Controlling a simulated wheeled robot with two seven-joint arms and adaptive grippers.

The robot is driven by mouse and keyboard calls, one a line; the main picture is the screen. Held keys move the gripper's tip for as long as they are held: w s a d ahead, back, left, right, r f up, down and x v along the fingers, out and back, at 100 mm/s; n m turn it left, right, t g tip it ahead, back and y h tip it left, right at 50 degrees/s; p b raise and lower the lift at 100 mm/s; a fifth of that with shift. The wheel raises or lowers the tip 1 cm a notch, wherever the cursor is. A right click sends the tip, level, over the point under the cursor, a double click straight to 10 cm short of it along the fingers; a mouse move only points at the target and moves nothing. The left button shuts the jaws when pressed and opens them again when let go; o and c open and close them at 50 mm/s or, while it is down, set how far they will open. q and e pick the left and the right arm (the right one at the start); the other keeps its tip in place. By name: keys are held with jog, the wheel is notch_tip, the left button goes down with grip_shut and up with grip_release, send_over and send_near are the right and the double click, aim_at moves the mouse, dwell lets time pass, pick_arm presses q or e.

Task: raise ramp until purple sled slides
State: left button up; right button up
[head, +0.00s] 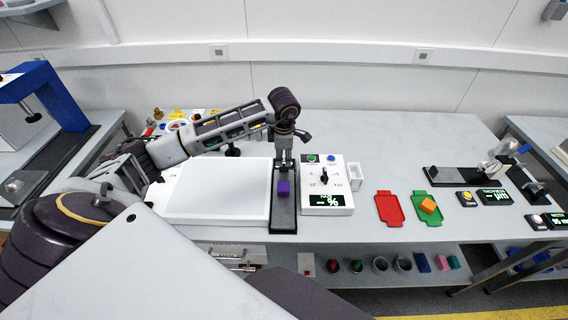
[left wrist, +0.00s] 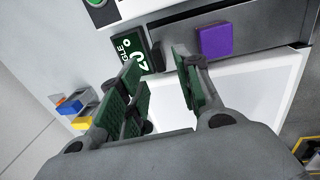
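The purple sled (head: 284,187) rests on the dark narrow ramp (head: 284,219), which lies on the table beside a white panel. In the left wrist view the sled (left wrist: 214,41) sits on the ramp's grey top (left wrist: 268,22). My left gripper (head: 284,163) points down at the ramp's far end, just beyond the sled. In the left wrist view its green-padded fingers (left wrist: 157,56) are apart. My right gripper is not in view.
A white control box (head: 337,175) with a dial, buttons and lit display stands right of the ramp. Red (head: 389,207) and green (head: 422,205) trays lie further right, an orange block (head: 429,206) on the green one. The white panel (head: 222,190) lies left.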

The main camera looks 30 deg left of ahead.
aim_at(284, 165)
pick_arm(q)
jog(key=shift+w+a+f+p, duration=0.15)
jog(key=shift+w+f+p, duration=0.05)
jog(key=shift+f, duration=1.2)
jog(key=shift+w+a+f+p, duration=0.1)
jog(key=shift+w+f+p, duration=0.1)
jog(key=shift+f, duration=1.2)
grip_shut()
